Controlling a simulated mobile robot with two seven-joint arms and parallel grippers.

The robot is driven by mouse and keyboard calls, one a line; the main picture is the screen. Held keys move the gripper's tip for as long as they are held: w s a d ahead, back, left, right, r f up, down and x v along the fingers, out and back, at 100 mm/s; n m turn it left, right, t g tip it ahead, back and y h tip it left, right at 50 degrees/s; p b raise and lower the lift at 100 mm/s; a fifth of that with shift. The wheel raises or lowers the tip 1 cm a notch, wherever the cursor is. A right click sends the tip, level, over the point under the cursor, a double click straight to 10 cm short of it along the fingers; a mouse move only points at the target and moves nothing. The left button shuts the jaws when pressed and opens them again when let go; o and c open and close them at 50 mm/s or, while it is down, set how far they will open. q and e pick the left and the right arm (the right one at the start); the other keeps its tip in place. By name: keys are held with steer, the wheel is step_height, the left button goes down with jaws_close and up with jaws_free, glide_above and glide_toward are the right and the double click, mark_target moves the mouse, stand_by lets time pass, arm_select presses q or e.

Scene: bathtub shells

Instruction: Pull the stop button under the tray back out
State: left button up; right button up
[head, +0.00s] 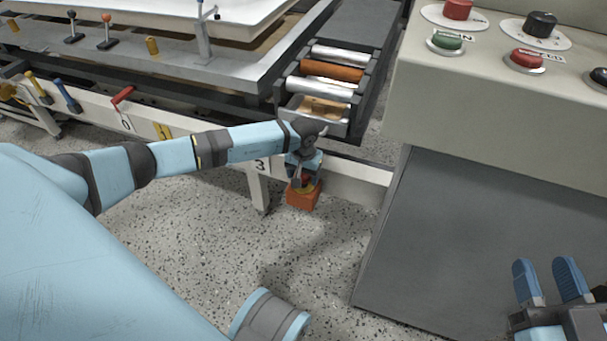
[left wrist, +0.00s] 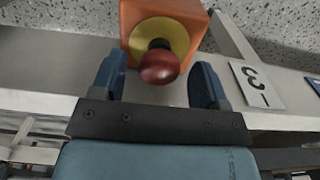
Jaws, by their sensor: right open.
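The stop button (left wrist: 160,66) is a dark red mushroom knob on a yellow disc, on an orange box (left wrist: 199,22). In the head view the orange box (head: 302,200) sits low, below the grey tray (head: 338,128). My left gripper (head: 303,179) points down at the box and partly hides the button. In the left wrist view its blue fingers (left wrist: 157,78) are open on either side of the knob, with a gap to each side. My right gripper (head: 551,282) is open and empty at the lower right, far from the button.
The tray holds several metal and orange rollers (head: 331,71). A white rail with a number plate (left wrist: 258,84) runs beside the box. A control console (head: 480,110) with several coloured buttons stands to the right. Speckled floor (head: 200,240) lies clear below.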

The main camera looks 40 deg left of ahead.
arm_select(q)
steer(key=shift+r+p, duration=1.95)
steer(key=shift+r, duration=1.1)
steer(key=shift+f, duration=0.1)
